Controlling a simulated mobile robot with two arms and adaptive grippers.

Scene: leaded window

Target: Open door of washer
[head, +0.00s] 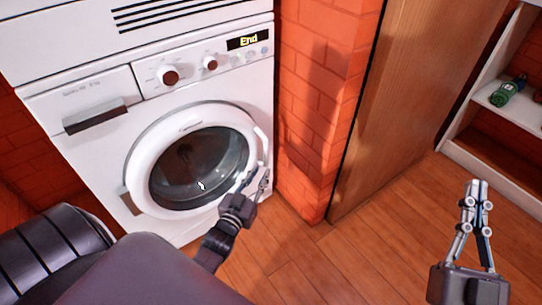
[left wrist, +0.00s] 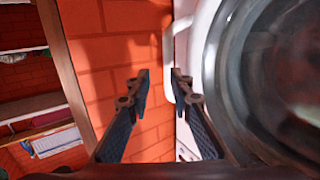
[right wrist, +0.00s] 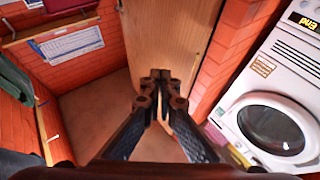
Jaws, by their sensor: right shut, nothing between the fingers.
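The white washer (head: 90,75) stands at the left in the head view, its display reading "End". Its round door (head: 150,150) has a dark glass centre and looks closed. The white door handle (head: 265,146) is on the door's right side; it also shows in the left wrist view (left wrist: 168,50). My left gripper (head: 254,180) is open at the handle's lower end. In the left wrist view, the handle lies just beyond the fingertips, near the right finger; contact cannot be told. My right gripper (head: 477,184) is shut and empty, away from the washer.
A red brick wall (head: 318,95) and a wooden door panel (head: 410,100) stand right of the washer. A white shelf (head: 510,110) holds a green object (head: 502,95). The wooden floor (head: 340,255) before them is clear.

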